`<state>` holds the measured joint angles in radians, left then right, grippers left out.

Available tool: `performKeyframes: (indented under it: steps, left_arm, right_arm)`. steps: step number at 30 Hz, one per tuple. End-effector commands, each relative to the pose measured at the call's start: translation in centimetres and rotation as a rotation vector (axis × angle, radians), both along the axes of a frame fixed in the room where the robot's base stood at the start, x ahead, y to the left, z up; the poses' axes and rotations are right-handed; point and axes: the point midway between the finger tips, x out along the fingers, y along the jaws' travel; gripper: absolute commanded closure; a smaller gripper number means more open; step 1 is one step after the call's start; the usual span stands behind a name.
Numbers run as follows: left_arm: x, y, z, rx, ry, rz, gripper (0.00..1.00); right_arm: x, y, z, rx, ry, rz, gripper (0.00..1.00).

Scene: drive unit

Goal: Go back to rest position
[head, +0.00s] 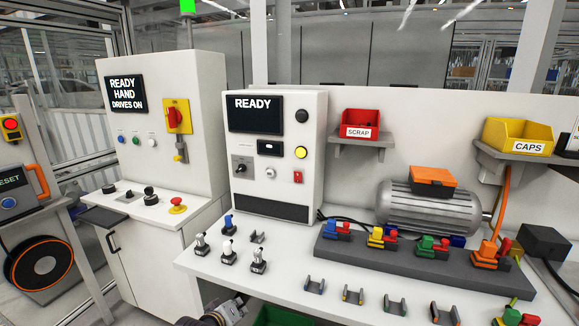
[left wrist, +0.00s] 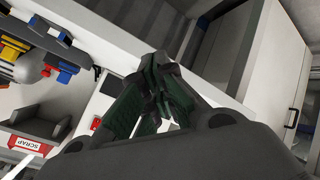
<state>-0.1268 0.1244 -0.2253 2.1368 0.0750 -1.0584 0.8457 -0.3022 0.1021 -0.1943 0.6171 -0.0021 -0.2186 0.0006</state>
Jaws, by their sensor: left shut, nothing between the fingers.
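My left gripper (head: 236,305) is at the bottom edge of the head view, in front of the white workbench (head: 210,262), below its top. In the left wrist view its dark fingers (left wrist: 160,66) are closed together with nothing between them. The bench front and the side of a white cabinet (left wrist: 262,60) lie behind it there. My right gripper is in neither view.
A dark rail (head: 390,261) with coloured connectors lies below the grey motor (head: 425,208). Several small fittings (head: 229,252) stand on the bench's left part. The red SCRAP bin (head: 361,123) and yellow CAPS bin (head: 517,137) are at the back. A green bin (head: 280,316) is below the front edge.

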Motion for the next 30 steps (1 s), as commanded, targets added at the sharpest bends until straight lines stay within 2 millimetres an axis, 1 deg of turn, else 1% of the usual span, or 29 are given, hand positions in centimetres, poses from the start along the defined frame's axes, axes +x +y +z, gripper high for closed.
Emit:
performKeyframes:
  steps: [1, 5, 9, 15, 18, 24, 30]
  left_arm:
    - [-1.4, 0.5, -0.9, 0.041, 0.027, -0.020, 1.00]
    - [-4.7, 1.6, -2.6, 0.155, 0.094, -0.089, 1.00]
    - [-8.5, 2.9, -4.2, 0.270, 0.169, -0.171, 1.00]
    - [-14.0, 4.7, -6.0, 0.417, 0.281, -0.307, 1.00]
    - [-16.3, 5.4, -6.5, 0.472, 0.326, -0.370, 1.00]
    - [-19.4, 6.3, -6.9, 0.540, 0.387, -0.457, 1.00]
    - [-21.6, 7.0, -7.1, 0.583, 0.431, -0.521, 1.00]
  right_arm:
    - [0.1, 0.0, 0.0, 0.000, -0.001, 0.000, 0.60]
    - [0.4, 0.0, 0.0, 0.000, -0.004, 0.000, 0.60]
    - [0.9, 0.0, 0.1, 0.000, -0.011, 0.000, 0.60]
    - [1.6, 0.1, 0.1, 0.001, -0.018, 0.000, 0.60]
    - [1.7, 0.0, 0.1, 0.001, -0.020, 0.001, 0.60]
    - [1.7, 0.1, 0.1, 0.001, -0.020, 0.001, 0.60]
    - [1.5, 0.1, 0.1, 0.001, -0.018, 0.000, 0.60]
